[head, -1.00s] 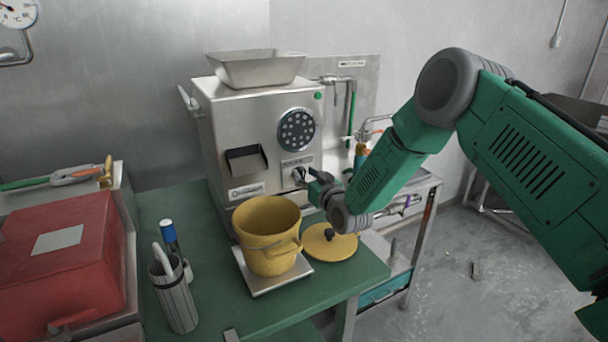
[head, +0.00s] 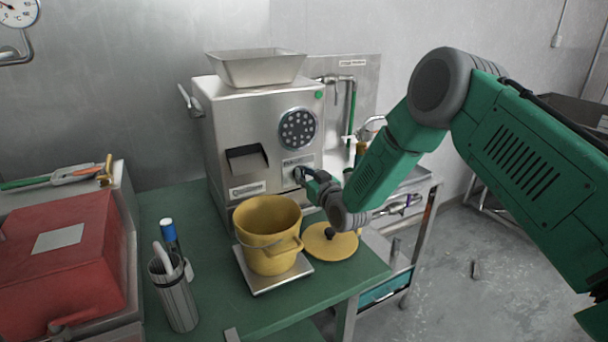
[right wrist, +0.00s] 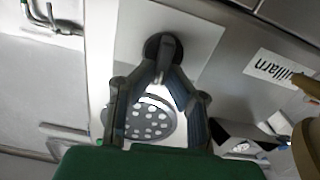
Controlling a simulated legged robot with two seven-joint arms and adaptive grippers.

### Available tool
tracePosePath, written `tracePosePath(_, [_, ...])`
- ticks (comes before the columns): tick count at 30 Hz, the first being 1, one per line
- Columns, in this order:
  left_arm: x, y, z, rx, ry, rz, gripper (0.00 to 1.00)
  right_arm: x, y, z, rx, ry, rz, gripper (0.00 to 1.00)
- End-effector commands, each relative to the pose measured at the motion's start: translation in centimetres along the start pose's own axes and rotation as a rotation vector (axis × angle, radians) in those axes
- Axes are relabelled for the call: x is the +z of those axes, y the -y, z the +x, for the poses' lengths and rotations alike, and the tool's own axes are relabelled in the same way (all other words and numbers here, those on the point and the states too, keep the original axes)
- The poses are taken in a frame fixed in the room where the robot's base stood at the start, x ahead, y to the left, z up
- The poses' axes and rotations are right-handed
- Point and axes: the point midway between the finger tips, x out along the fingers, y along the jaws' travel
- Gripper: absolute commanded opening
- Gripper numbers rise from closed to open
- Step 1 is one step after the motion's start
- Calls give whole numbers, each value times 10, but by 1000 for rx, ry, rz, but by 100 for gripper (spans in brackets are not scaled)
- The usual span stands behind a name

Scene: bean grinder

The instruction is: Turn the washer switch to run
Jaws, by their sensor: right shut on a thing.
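The steel machine (head: 222,123) stands at the back of the green table. Its small dark rotary switch (head: 299,174) sits on the front, below the round perforated disc (head: 297,129). In the right wrist view the switch (right wrist: 163,47) is a dark knob on a pale plate. My right gripper (head: 304,176) is at the machine's front, its fingertips closed on the switch. The right wrist view shows both fingers (right wrist: 160,72) meeting on the knob. Any marking on the switch is too small to read. My left gripper is not in view.
A yellow pot (head: 268,238) stands on a flat scale (head: 258,285) below the switch, with a yellow lid (head: 330,243) beside it, under my right wrist. A cup of tools (head: 175,298) and a red box (head: 62,262) are at the left. A pipe stands at the right.

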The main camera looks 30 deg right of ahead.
Motion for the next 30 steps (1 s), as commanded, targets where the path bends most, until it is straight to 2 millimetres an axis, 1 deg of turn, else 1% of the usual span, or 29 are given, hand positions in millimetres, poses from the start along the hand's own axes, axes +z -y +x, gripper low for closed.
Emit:
tracePosePath(5, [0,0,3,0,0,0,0,1,3,0,-1,0,-123,0])
tracePosePath(18, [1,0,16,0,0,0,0,3,9,0,-1,-2,-513,0])
tracePosePath(24, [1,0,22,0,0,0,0,5,11,0,-2,-1,-654,0])
tracePosePath(30, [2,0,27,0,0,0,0,6,12,0,-2,1,-750,0])
